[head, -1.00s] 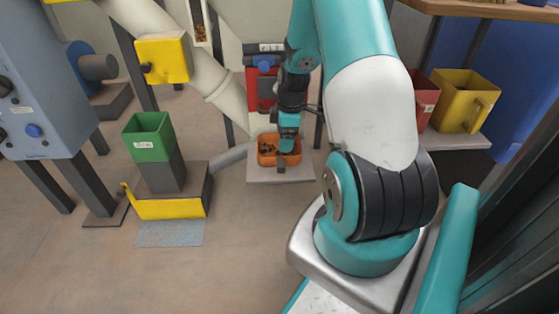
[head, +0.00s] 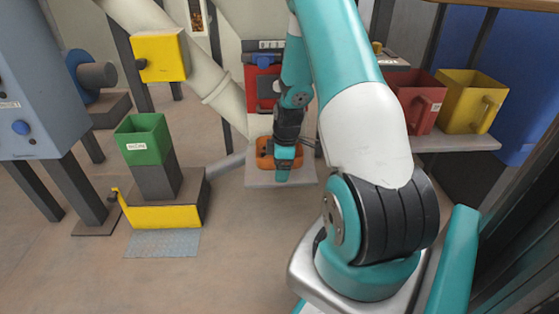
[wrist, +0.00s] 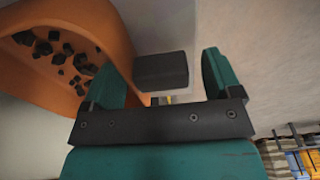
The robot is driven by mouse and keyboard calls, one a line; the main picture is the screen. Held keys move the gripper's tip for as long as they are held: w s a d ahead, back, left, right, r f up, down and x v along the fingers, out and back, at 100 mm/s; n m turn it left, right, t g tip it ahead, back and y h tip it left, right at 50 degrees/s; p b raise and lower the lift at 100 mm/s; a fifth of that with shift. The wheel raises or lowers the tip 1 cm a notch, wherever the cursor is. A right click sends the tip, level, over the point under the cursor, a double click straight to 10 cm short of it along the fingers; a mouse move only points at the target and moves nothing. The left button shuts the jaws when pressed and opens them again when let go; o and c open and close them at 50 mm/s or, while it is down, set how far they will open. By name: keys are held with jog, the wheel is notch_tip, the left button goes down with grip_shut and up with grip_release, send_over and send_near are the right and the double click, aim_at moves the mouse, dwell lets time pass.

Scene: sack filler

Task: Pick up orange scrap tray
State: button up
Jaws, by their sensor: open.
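The orange scrap tray (head: 264,158) rests on a pale grey plate (head: 255,182) below the chute in the head view. My arm hides part of it. In the wrist view the tray (wrist: 92,22) fills the upper left and holds several dark chunks. A dark handle-like block (wrist: 162,70) sticks out beside its wall. My gripper (head: 283,181) is at the tray's near side, pointing down. In the wrist view my gripper (wrist: 160,78) is open, with a teal finger on each side of the block and visible gaps on both sides.
A green bin (head: 143,140) stands on a dark base with a yellow front (head: 165,216) at left. Red (head: 420,100) and yellow (head: 468,102) bins sit on a shelf at right. A slanted cream pipe (head: 190,62) runs close behind the tray. The floor in front is clear.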

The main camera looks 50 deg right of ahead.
jog(key=shift+c, duration=0.2)
jog(key=shift+r, duration=0.1)
jog(key=c, duration=1.1)
jog(key=shift+c, duration=0.2)
jog(key=shift+r, duration=0.1)
